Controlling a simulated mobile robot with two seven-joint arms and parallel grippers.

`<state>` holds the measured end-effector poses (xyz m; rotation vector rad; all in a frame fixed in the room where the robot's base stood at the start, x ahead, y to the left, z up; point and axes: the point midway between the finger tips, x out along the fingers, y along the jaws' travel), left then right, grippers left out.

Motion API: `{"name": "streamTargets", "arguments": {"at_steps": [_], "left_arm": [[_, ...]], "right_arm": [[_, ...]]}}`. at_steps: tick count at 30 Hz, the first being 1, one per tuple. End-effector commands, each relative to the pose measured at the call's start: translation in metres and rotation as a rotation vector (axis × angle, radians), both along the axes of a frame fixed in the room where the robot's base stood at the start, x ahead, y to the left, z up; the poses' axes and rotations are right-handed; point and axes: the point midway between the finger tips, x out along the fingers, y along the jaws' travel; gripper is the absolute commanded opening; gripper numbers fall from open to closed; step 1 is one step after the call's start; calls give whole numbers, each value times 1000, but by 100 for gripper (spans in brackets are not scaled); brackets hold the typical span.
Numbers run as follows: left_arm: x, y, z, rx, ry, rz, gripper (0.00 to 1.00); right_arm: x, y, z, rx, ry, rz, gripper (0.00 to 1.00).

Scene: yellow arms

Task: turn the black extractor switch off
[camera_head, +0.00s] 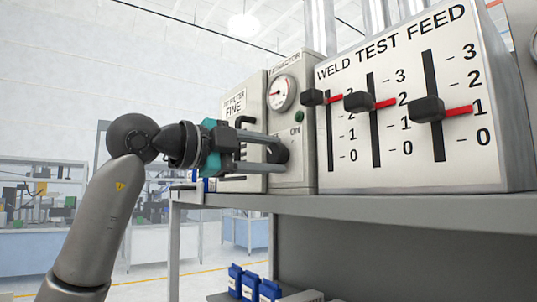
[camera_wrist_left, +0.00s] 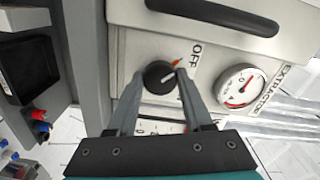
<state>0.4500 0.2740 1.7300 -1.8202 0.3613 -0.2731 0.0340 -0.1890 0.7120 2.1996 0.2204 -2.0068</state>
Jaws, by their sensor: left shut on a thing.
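The black extractor switch (camera_head: 282,152) is a round knob on the front of the grey extractor box (camera_head: 291,178), below a gauge. The fingers (camera_wrist_left: 160,88) also show in the left wrist view. They hide part of the knob's edges and of the panel. My right gripper is not in view.
The gauge (camera_head: 282,92) and a green lamp (camera_head: 299,116) are on the extractor box. A filter box with a black handle (camera_wrist_left: 220,12) adjoins it. The weld test feed panel (camera_head: 405,150) with three black sliders stands to the right on the shelf (camera_head: 400,206). Blue containers (camera_head: 250,285) stand below.

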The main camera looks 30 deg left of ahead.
Motion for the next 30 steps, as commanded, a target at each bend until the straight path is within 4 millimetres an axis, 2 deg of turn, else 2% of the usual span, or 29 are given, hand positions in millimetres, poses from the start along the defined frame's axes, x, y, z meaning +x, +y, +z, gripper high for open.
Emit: {"name": "streamTargets", "arguments": {"at_steps": [3,4,12,19,23,26,30], "left_arm": [[0,0,0,-4,2,0,0],[0,0,0,-4,2,0,52],[0,0,0,-2,1,0,81],[0,0,0,0,0,0,81],[-8,4,-1,-1,-1,2,81],[-22,10,-1,0,-3,3,81],[-52,23,-2,0,-4,5,81]], "right_arm": [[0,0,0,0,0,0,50],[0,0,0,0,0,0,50],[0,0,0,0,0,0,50],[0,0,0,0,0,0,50],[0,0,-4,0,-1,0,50],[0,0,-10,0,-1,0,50],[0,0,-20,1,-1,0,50]]}}
